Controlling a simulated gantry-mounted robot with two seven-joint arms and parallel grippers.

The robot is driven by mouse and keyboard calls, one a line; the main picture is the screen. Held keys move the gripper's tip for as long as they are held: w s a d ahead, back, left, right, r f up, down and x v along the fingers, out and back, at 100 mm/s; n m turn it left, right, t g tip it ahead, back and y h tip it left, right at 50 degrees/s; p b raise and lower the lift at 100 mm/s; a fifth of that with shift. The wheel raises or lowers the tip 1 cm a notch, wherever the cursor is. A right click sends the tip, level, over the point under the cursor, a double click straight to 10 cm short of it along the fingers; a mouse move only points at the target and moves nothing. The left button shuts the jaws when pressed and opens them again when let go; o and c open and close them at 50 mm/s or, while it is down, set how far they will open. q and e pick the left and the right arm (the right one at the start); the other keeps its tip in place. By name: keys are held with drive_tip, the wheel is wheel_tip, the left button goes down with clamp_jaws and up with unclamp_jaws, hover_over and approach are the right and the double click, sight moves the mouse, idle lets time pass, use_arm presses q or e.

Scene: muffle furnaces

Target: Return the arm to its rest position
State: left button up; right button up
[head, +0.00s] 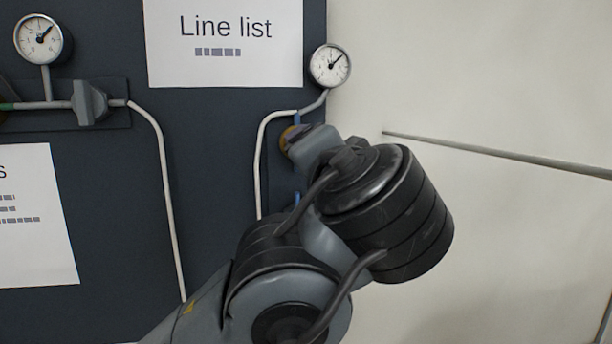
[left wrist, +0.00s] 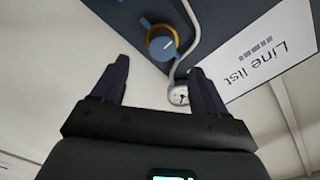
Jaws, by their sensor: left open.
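My left arm (head: 390,215) comes in from the bottom of the head view and reaches up in front of the right part of the dark panel. Its gripper is hidden behind the arm there. In the left wrist view my left gripper (left wrist: 159,66) is open, with its two dark fingers spread wide and nothing between them. A blue knob with an orange ring (left wrist: 161,43) is on the panel beyond the fingertips, apart from them. In the head view only an orange edge of the knob (head: 287,138) shows beside the arm. My right gripper is in neither view.
The dark panel (head: 110,230) carries a "Line list" sheet (head: 225,65), a right gauge (head: 330,66), a left gauge (head: 42,39) with a grey valve handle (head: 90,102), and white tubes (head: 168,200). A thin grey rod (head: 490,152) crosses the pale wall at right.

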use_arm(q)
drive_tip(key=w+a+f+g+h+p, duration=0.1)
drive_tip(key=w+a+f+g+p, duration=0.1)
drive_tip(key=f, duration=0.8)
drive_tip(key=w+a+f+g+h+p, duration=0.1)
drive_tip(key=f+g+h+p, duration=0.15)
drive_tip(key=f, duration=0.65)
drive_tip(key=s+a+f+n+g+p, duration=0.1)
drive_tip(key=s+a+f+g+p, duration=0.15)
drive_tip(key=f, duration=0.55)
drive_tip(key=s+a+f+n+g+p, duration=0.1)
drive_tip(key=s+a+f+n, duration=0.15)
drive_tip(key=f, duration=0.45)
drive_tip(key=s+a+f+n+g+p, duration=0.1)
drive_tip(key=s+a+f+g+p, duration=0.15)
drive_tip(key=s+a+f, duration=0.5)
drive_tip(key=s+a+f+n+g+p, duration=0.2)
drive_tip(key=s+a+f+p, duration=0.25)
drive_tip(key=s+f, duration=0.6)
drive_tip(key=s+a+g+p, duration=0.15)
drive_tip(key=s+a, duration=0.35)
drive_tip(key=s, duration=0.6)
wheel_tip(320, 180, up, 38)
drive_tip(key=p, duration=3.7)
drive_tip(key=shift+s+r+n+y, duration=0.15)
drive_tip(key=shift+r+n+y, duration=0.05)
drive_tip(key=shift+n+y, duration=0.25)
drive_tip(key=shift+a, duration=0.1)
